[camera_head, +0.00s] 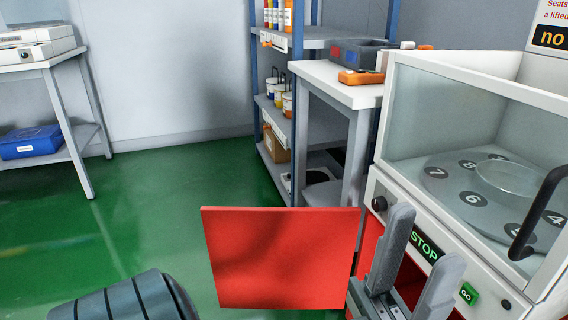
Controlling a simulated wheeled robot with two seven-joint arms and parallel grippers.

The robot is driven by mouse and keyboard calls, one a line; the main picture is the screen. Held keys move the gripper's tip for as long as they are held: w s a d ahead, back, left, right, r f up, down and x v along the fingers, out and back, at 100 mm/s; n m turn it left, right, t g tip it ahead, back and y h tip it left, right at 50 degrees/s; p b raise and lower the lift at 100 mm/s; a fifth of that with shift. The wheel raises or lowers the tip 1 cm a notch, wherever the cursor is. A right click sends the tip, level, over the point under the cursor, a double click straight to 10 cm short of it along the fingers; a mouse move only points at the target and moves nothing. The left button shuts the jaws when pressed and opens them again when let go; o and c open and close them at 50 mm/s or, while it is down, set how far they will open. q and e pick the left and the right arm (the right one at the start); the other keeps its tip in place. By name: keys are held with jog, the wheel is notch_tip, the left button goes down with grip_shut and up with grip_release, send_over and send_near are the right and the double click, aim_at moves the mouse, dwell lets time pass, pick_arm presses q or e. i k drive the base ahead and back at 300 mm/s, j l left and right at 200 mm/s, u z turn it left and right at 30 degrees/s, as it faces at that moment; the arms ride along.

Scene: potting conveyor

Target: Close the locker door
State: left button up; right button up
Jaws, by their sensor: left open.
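The red locker door (280,258) stands open in the lower middle of the head view, its flat face toward me. Its right edge meets the red locker body (369,243), which shows only in part under the white machine. My left gripper (428,237) is at the lower right, to the right of the door and in front of the locker and machine. Its two grey fingers are apart with nothing between them. It hides part of the locker; I cannot tell whether it touches it. My right gripper is not in view.
The white machine (440,215) with a clear chamber, black handle (537,215) and green GO button (468,293) fills the right. A white bench (345,88) and blue-framed shelf (270,95) stand behind. Green floor (150,190) is clear left of the door.

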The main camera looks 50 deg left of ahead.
aim_at(279, 257)
jog(key=k+j+z, duration=0.1)
jog(key=j, duration=0.35)
jog(key=k+j+z, duration=0.1)
jog(key=k+j, duration=0.15)
jog(key=j, duration=0.15)
jog(key=k+j+z, duration=0.1)
jog(key=k+j, duration=0.15)
jog(key=j, duration=0.15)
jog(key=k+j+z, duration=0.1)
jog(key=j, duration=0.3)
jog(key=k+j+z, duration=0.15)
jog(key=j, duration=0.3)
jog(key=k+j+z, duration=0.15)
jog(key=j, duration=0.25)
jog(key=k+j+z, duration=0.2)
jog(key=j, duration=0.2)
jog(key=k+j+z, duration=0.15)
jog(key=j, duration=0.25)
jog(key=k+j+z, duration=0.15)
jog(key=j, duration=0.2)
jog(key=j+z, duration=0.45)
jog(key=j, duration=1.4)
jog(key=i, duration=0.05)
